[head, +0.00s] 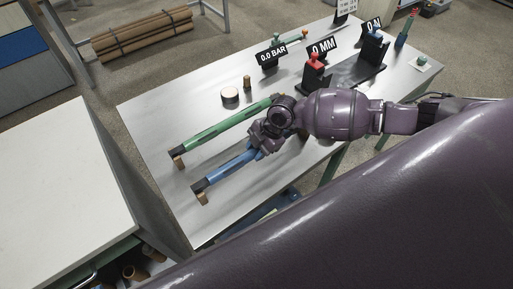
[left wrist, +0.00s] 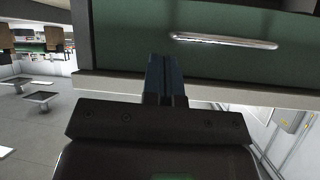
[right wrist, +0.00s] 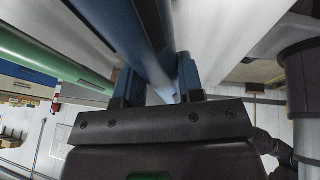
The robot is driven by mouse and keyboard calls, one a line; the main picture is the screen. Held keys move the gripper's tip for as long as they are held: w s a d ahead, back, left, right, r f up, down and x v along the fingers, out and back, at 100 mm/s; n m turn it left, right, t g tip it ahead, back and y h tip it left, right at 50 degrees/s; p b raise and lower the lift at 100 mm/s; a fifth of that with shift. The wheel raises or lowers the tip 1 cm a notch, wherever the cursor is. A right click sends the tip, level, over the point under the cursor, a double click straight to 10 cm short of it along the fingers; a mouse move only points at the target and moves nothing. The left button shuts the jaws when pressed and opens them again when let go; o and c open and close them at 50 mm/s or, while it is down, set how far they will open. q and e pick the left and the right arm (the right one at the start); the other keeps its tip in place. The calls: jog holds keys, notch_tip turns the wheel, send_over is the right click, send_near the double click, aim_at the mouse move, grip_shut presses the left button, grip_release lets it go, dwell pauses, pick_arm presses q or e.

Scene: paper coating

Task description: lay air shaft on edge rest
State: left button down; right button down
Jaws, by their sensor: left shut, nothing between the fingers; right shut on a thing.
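A blue shaft (head: 232,170) with a dark end lies lengthwise over the near part of the metal table. My right gripper (head: 262,146) is shut on its right part; the right wrist view shows the blue shaft (right wrist: 145,50) between the fingers (right wrist: 158,88). A small brown rest (head: 201,198) stands at the shaft's left end; I cannot tell whether they touch. A green shaft (head: 215,131) lies roughly parallel behind it, its left end at another brown rest (head: 179,162). My left gripper (left wrist: 165,78) is shut and empty before a green drawer front; it is outside the head view.
Behind the shafts are a white roll (head: 229,95) and a small brown cylinder (head: 247,82). A black stand with a red part (head: 314,66) and display signs (head: 271,54) occupy the table's back right. A white-topped cabinet (head: 62,175) stands left. The table's left end (head: 150,115) is clear.

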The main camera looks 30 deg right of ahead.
jog(key=shift+f, duration=0.25)
jog(key=c, duration=0.8)
grip_release()
jog(key=shift+o, duration=0.7)
jog(key=shift+f, duration=0.1)
jog(key=v, duration=1.1)
jog(key=shift+a, duration=0.1)
